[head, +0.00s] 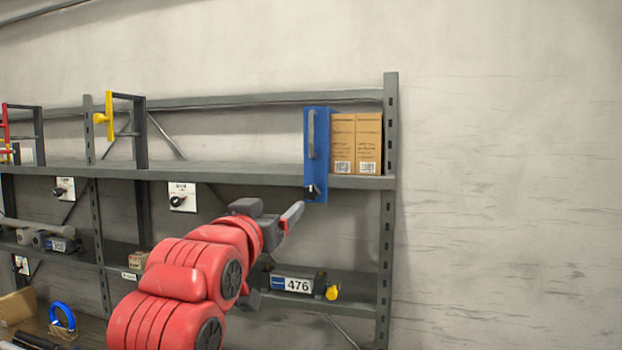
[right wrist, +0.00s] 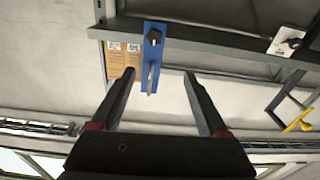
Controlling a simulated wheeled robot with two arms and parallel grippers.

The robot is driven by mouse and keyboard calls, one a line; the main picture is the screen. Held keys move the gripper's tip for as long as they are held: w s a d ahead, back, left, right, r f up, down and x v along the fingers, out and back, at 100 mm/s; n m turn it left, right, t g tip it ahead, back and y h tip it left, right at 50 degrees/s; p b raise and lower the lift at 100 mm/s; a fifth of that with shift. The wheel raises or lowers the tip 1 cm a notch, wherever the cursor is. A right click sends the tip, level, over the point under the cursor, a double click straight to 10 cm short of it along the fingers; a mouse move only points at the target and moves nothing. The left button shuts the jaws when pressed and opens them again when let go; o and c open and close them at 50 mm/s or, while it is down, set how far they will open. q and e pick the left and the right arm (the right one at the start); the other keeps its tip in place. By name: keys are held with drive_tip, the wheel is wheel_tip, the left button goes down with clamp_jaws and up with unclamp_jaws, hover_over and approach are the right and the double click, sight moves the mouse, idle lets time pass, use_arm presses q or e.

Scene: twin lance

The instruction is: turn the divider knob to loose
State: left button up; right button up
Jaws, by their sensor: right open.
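The blue divider (head: 317,140) is an upright panel with a grey handle, at the right end of the upper shelf. It also shows upside down in the right wrist view (right wrist: 146,75). Its black knob (head: 312,192) is low on the panel, below the handle; the knob shows near the top of the right wrist view (right wrist: 153,37). I cannot tell its setting. My right gripper (head: 296,212) is open and empty, just below and left of the knob, apart from it. In the right wrist view its fingers (right wrist: 160,74) spread on either side of the panel's line. My left gripper is out of view.
Cardboard boxes (head: 356,144) stand right of the divider. A white card with a dark knob (head: 183,197) hangs left of it under the shelf edge (head: 230,178). A unit labelled 476 (head: 298,284) sits on the lower shelf. The wall to the right is clear.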

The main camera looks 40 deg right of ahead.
sight(311, 194)
drive_tip(key=shift+m+g, duration=0.3)
drive_tip(key=shift+g, duration=0.1)
drive_tip(key=p+x, duration=0.1)
drive_tip(key=x, duration=0.4)
drive_tip(key=p+x, duration=0.2)
drive_tip(key=x, duration=0.4)
drive_tip(key=f+p+x, duration=0.1)
drive_tip(key=x, duration=0.5)
drive_tip(key=shift+s+d+p, duration=0.3)
drive_tip(key=shift+d+p, duration=0.05)
drive_tip(key=shift+w+d, duration=0.2)
drive_tip(key=shift+d, duration=0.05)
clamp_jaws()
